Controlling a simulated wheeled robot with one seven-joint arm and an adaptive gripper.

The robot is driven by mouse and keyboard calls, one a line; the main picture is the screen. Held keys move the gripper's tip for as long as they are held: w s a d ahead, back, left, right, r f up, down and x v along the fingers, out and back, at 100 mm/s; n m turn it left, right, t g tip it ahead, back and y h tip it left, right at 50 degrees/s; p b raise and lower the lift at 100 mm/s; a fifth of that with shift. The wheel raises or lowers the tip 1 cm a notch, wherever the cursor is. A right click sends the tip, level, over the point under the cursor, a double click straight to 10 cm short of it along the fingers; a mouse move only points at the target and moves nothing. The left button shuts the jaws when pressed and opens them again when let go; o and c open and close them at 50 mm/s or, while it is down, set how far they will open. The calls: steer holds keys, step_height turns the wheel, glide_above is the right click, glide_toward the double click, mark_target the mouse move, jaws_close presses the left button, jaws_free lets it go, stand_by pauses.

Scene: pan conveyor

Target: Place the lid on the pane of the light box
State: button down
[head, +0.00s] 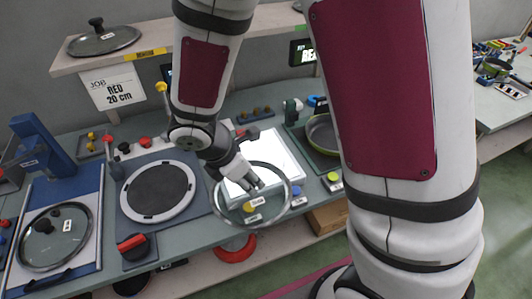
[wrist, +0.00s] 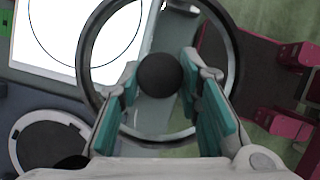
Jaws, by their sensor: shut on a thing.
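My gripper (head: 255,181) is shut on the dark round knob (wrist: 160,74) of a clear glass lid with a grey rim (head: 289,194). In the wrist view the teal finger pads stand on both sides of the knob, and the rim (wrist: 232,62) rings the fingers. The lid is held in the air, in front of the light box in the head view, and overlaps its lower part. The light box has a bright white pane (head: 277,151). In the wrist view the pane (wrist: 62,42) carries a dark circle outline and lies up and left of the lid's centre.
A round dark plate with a white ring (head: 160,190) lies left of the light box. Another lid (head: 62,252) lies on a blue stand at far left, and one (head: 103,39) on the shelf. A pan (head: 323,135) sits at right. Yellow buttons (head: 333,177) line the front.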

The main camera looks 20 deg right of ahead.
steer(key=w+d, duration=0.2)
steer(key=w, duration=0.2)
steer(key=w+d+f, duration=0.1)
steer(key=w+d, duration=0.1)
steer(key=w, duration=0.3)
steer(key=w+d+f+p, duration=0.1)
steer(key=w+d, duration=0.1)
steer(key=w, duration=0.3)
steer(key=shift+w, duration=0.15)
steer(key=shift+f+p, duration=0.35)
steer(key=shift+f, duration=1.15)
steer(key=c, duration=1.2)
jaws_free()
steer(key=shift+f, duration=0.15)
steer(key=shift+o, duration=0.2)
